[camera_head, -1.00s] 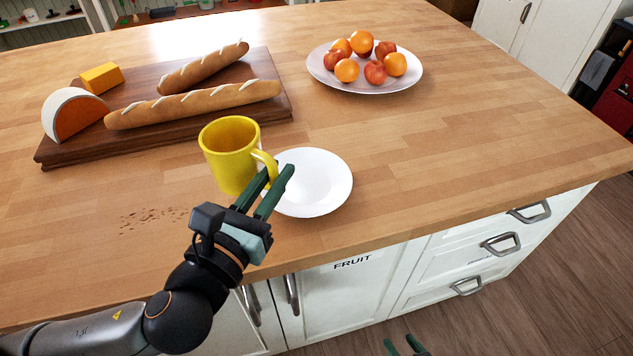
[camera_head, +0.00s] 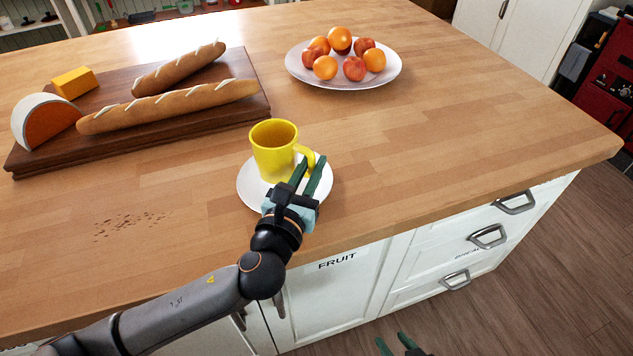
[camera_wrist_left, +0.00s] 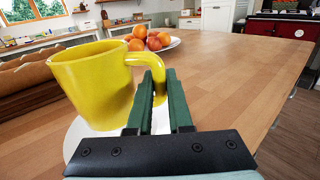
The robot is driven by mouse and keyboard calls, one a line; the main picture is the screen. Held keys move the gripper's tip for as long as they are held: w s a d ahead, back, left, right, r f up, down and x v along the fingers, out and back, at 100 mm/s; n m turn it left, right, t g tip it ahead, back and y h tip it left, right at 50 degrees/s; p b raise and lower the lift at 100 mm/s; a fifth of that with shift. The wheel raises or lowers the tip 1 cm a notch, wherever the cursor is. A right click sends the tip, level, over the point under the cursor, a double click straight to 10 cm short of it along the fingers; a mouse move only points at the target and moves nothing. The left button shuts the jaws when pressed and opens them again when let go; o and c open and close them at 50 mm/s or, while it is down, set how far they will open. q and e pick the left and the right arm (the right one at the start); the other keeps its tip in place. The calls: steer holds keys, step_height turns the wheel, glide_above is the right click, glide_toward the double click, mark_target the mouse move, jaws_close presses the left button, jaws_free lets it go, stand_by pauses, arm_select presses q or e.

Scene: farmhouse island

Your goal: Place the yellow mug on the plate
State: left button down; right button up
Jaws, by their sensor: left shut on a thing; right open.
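The yellow mug (camera_head: 274,151) is upright over the white plate (camera_head: 246,187) near the island's front edge. I cannot tell whether its base touches the plate. My left gripper (camera_head: 310,168) is shut on the mug's handle, on the mug's right side. In the left wrist view the mug (camera_wrist_left: 92,85) stands left of the fingers (camera_wrist_left: 160,95), which close on its handle, and the plate (camera_wrist_left: 72,140) shows below it. My right gripper (camera_head: 395,345) is open and empty at the bottom edge of the head view, below the countertop.
A fruit plate (camera_head: 345,80) stands behind. Crumbs (camera_head: 130,222) lie at front left. The right countertop is clear.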

arm_select(q)
steer(key=shift+w+d+f, duration=0.4)
steer(key=shift+w+f, duration=0.15)
steer(key=shift+f, duration=0.15)
steer(key=shift+d+f+b, duration=0.1)
steer(key=shift+f+b, duration=0.55)
steer(key=shift+f, duration=0.9)
steer(key=shift+f, duration=0.15)
steer(key=c, duration=0.8)
jaws_free()
steer(key=shift+f, duration=0.1)
steer(key=shift+c, duration=0.2)
steer(key=shift+r, duration=0.2)
steer(key=shift+f, duration=0.1)
